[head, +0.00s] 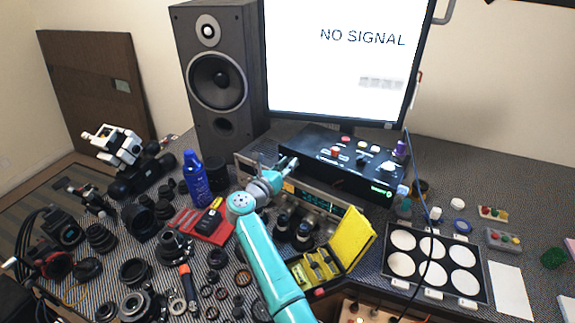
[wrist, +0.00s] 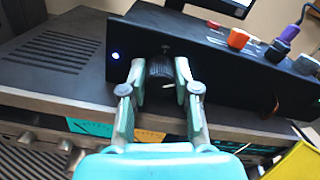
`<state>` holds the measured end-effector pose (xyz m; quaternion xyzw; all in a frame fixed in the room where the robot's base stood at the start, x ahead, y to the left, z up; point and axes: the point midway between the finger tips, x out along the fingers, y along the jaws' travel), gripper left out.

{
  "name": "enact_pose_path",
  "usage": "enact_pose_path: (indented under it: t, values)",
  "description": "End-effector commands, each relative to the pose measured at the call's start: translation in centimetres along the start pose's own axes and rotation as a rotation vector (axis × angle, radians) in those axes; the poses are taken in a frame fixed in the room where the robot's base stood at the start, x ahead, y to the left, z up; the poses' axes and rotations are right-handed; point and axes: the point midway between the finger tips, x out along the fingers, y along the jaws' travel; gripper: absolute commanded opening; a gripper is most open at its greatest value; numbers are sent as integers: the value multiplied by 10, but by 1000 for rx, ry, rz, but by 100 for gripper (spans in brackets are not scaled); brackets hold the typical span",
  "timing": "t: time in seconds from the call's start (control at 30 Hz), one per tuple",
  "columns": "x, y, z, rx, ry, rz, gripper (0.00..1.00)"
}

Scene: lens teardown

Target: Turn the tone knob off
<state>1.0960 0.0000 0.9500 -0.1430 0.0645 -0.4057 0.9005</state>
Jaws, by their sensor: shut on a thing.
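A black box (head: 335,160) with knobs and buttons on it stands below the monitor. In the wrist view the box (wrist: 225,75) shows a dark ribbed knob (wrist: 160,70) at the left part of its front face, with a lit blue light to its left. My gripper (wrist: 160,80) is shut on this knob, one finger on each side. In the head view my gripper (head: 284,168) is at the left end of the box front, and the knob is hidden there. I cannot read any label or the knob's setting.
A silver unit with a green display (head: 318,203) sits under the box. An open yellow case (head: 350,238), a blue bottle (head: 195,177) and a tray of white discs (head: 388,262) are nearby. Many lens parts crowd the left of the table.

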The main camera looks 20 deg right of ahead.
Motion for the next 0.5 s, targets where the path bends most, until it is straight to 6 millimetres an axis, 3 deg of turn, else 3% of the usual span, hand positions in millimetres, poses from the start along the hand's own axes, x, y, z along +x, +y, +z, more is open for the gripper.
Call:
enact_pose_path:
  t: [0.5]
  values:
    - [0,2,0,-407,0,1,0]
